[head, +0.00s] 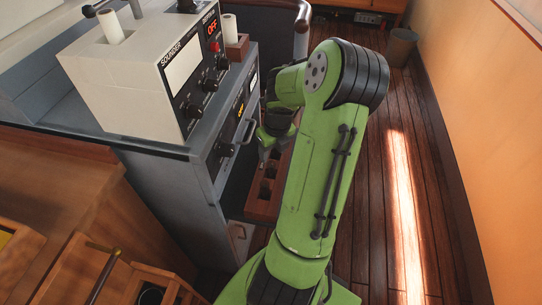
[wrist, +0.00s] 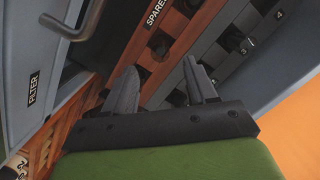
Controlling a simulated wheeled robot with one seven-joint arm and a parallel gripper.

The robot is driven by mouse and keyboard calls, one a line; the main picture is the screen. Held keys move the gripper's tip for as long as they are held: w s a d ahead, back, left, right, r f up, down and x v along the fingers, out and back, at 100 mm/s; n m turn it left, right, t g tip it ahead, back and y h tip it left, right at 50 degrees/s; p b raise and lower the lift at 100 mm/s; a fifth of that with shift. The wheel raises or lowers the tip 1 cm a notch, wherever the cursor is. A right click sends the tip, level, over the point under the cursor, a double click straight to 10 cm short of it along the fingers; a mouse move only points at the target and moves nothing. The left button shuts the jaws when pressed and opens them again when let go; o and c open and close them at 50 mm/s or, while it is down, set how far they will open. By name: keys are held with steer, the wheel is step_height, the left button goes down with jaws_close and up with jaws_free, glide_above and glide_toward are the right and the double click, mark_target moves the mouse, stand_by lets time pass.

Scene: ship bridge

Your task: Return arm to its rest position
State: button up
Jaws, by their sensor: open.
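My green arm (head: 318,170) is raised and bent in the head view, with its elbow high and its forearm folded down toward the console. My gripper (head: 268,150) hangs beside the grey console front, partly hidden behind my own arm. In the wrist view, the two dark fingers of my gripper (wrist: 158,90) stand apart with nothing visible between them. Beyond them is a wooden strip marked SPARES (wrist: 165,30) and a dark rack with numbered slots (wrist: 235,45).
The grey console (head: 205,150) carries a white sounder unit (head: 135,80) with a white roll on top. A wooden holder with slots (head: 266,190) sits low beside it. Wooden furniture (head: 60,190) is at lower left. The plank floor (head: 420,180) at right is clear, with a bin (head: 402,46) far back.

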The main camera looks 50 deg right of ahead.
steer(key=r, duration=0.3)
steer(key=shift+s+r+p, duration=0.2)
steer(key=shift+s+p, duration=0.05)
steer(key=shift+p, duration=0.05)
stand_by(0.3)
